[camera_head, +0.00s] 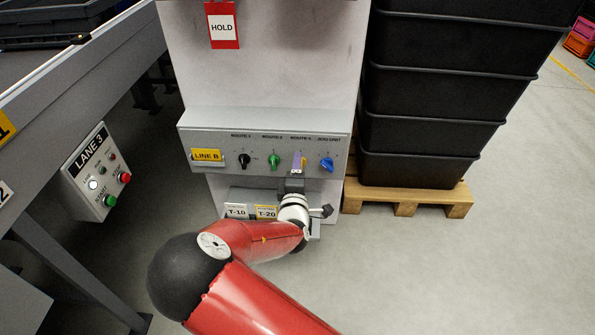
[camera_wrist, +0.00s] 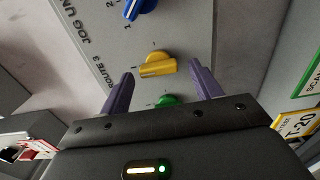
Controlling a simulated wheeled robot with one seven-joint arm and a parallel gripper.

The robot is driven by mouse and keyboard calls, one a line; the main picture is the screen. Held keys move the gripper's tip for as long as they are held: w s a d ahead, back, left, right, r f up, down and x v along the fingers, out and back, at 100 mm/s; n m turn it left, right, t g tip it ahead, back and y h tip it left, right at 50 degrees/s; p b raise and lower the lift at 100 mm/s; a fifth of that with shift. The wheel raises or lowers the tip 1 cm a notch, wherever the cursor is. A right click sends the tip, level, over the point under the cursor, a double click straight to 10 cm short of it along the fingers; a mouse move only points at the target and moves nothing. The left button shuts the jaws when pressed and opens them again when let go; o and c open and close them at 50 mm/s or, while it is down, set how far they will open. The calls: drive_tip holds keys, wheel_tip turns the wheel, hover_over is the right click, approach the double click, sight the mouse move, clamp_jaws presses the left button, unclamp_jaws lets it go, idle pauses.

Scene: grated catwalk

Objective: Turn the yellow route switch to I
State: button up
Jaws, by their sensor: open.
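The yellow route switch (camera_wrist: 158,66) is a round knob with a raised grip bar, below the ROUTE 3 label on the grey panel (camera_head: 222,144). In the wrist view its bar lies nearly across the picture, tilted slightly; I cannot read which mark it points to. My gripper (camera_wrist: 162,88) is open, with one finger on each side of the yellow switch's picture position and a visible gap to each. I cannot tell how far the fingertips are from the panel.
A blue knob (camera_head: 327,164) sits right of the yellow one, with green (camera_head: 274,163) and black (camera_head: 244,161) knobs to its left. Stacked black crates (camera_head: 440,140) on a wooden pallet (camera_head: 405,198) stand at the right. A LANE 3 button box (camera_head: 97,172) is at the left.

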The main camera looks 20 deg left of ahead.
drive_tip(key=v, duration=0.7)
drive_tip(key=shift+s, duration=0.4)
drive_tip(key=shift+d, duration=0.1)
